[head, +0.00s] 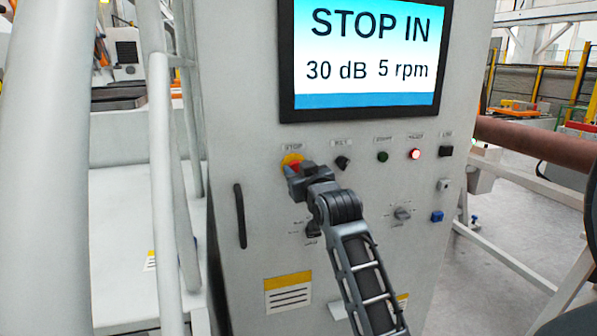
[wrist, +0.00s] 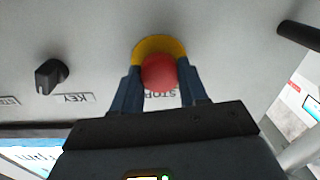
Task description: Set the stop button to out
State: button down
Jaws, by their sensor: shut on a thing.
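The stop button is a red mushroom head on a yellow ring, at the upper left of the control row. In the head view the stop button (head: 292,162) is partly hidden by my gripper (head: 297,172). In the wrist view the red stop button (wrist: 159,72) sits between the two blue fingers of my gripper (wrist: 159,90), which is shut on it. The screen (head: 366,58) on the cabinet reads STOP IN, 30 dB and 5 rpm.
A black key switch (head: 343,162), a green lamp (head: 382,156), a lit red lamp (head: 415,154) and a black switch (head: 446,151) run right of the button. A dark handle (head: 240,215) is at lower left. White rails (head: 165,180) stand left of the cabinet.

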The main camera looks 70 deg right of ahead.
jog(key=shift+s+a, duration=0.35)
jog(key=shift+a, duration=0.2)
jog(key=c, duration=0.6)
grip_release()
jog(key=shift+b+v, duration=0.6)
jog(key=shift+v, duration=3.3)
jog(key=s+a+f+n+t+y, duration=0.1)
jog(key=s+a+f+n+y, duration=0.15)
jog(key=a+f, duration=0.65)
jog(key=s+a+f+n+t+y, duration=0.1)
jog(key=a+f+t+y, duration=0.2)
jog(key=a, duration=0.9)
jog(key=s+a+f+n+y, duration=0.1)
jog(key=s+a+y, duration=0.1)
jog(key=s+a, duration=0.3)
jog(key=s+a+f+n+g+y, duration=0.1)
jog(key=s+a+y, duration=0.2)
jog(key=s+a, duration=0.2)
jog(key=s+a+f+n+y, duration=0.1)
jog(key=s+a+n+y, duration=0.1)
jog(key=s+a, duration=0.3)
jog(key=shift+s+a+f+y, duration=0.15)
jog(key=shift+s+y, duration=0.05)
jog(key=shift+s, duration=0.8)
jog(key=shift+s+a+f+y, duration=0.15)
jog(key=shift+s+a, duration=0.05)
jog(key=shift+s, duration=0.75)
